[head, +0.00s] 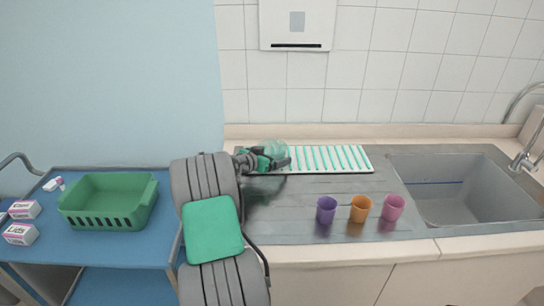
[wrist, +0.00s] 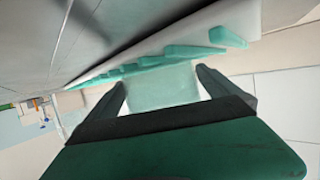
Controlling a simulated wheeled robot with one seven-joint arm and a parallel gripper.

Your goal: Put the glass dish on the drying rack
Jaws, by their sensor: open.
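The drying rack (head: 330,158) is a white tray with green slats at the back of the worktop. Its edge and green slats (wrist: 180,50) also cross the wrist view at a tilt. The glass dish (head: 274,146) is pale green and see-through, at the rack's left end, partly hidden by my gripper (head: 276,161). In the wrist view the dish (wrist: 163,88) shows between the two dark fingers of my gripper (wrist: 163,82), close to the slats. The jaws are open around it. I cannot tell whether the dish rests fully on the rack.
Purple (head: 326,210), orange (head: 360,208) and pink (head: 393,207) cups stand in front of the rack. A sink (head: 455,185) is at the right. A blue cart (head: 110,246) at the left holds a green basket (head: 108,201) and small boxes (head: 21,234). The tiled wall stands behind.

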